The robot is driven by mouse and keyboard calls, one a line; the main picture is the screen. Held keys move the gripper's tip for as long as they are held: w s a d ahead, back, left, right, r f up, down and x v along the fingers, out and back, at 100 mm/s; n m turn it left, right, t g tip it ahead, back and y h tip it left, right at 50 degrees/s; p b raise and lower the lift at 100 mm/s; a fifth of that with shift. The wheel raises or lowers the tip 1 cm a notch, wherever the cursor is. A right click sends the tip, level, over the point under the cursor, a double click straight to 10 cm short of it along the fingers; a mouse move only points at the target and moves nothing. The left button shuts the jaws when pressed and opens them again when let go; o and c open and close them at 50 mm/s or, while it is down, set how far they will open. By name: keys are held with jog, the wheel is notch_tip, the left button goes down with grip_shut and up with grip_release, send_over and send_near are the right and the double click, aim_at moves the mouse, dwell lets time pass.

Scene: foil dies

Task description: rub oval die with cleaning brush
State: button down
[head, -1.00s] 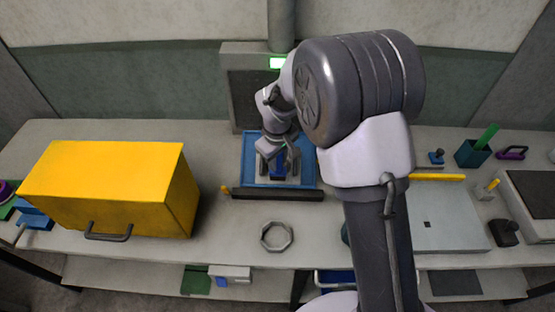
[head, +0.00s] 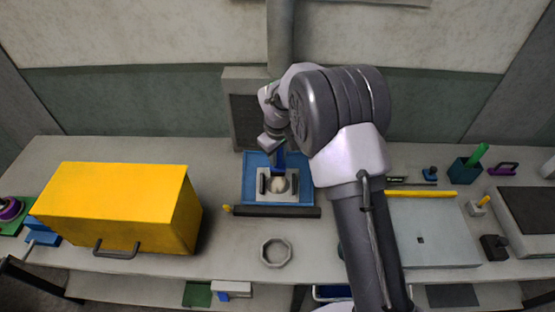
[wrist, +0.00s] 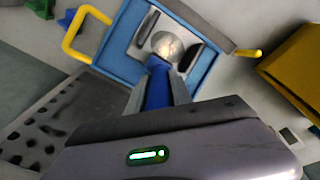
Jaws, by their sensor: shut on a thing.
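My gripper (head: 275,143) is above the blue tray (head: 249,187) at the back of the bench. It is shut on a blue handle (head: 280,158), which I take to be the cleaning brush; the handle also shows between the fingers in the wrist view (wrist: 157,90). In the tray lies a pale grey block with a shiny rounded piece (head: 278,184), seemingly the oval die; it also shows in the wrist view (wrist: 167,45). The handle's far end points at this piece. I cannot tell whether they touch, and no bristles are distinguishable.
A large yellow box (head: 110,205) stands to the left. A dark bar (head: 277,211) runs along the tray's front, with an octagonal ring (head: 276,252) on the bench before it. A flat grey case (head: 430,232) and small tools are to the right.

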jog(key=s+f+b, duration=0.3)
jog(key=s+b, duration=0.2)
jog(key=s, duration=0.1)
jog(key=shift+s+a+f, duration=0.15)
jog(key=shift+s+f, duration=0.15)
jog(key=shift+f, duration=0.1)
jog(key=shift+r, duration=0.1)
jog(key=shift+s+r+p, duration=0.45)
jog(key=shift+s+r, duration=0.05)
jog(key=shift+r, duration=0.35)
jog(key=shift+s+r+p, duration=0.4)
jog(key=shift+s+r, duration=0.1)
jog(key=shift+r, duration=0.35)
jog(key=shift+s+r+p, duration=0.45)
jog(key=shift+s+r, duration=0.05)
jog(key=shift+r, duration=0.35)
jog(key=r, duration=0.1)
jog(key=s+r+p, duration=0.1)
jog(key=shift+s+r, duration=0.25)
jog(key=shift+r, duration=0.1)
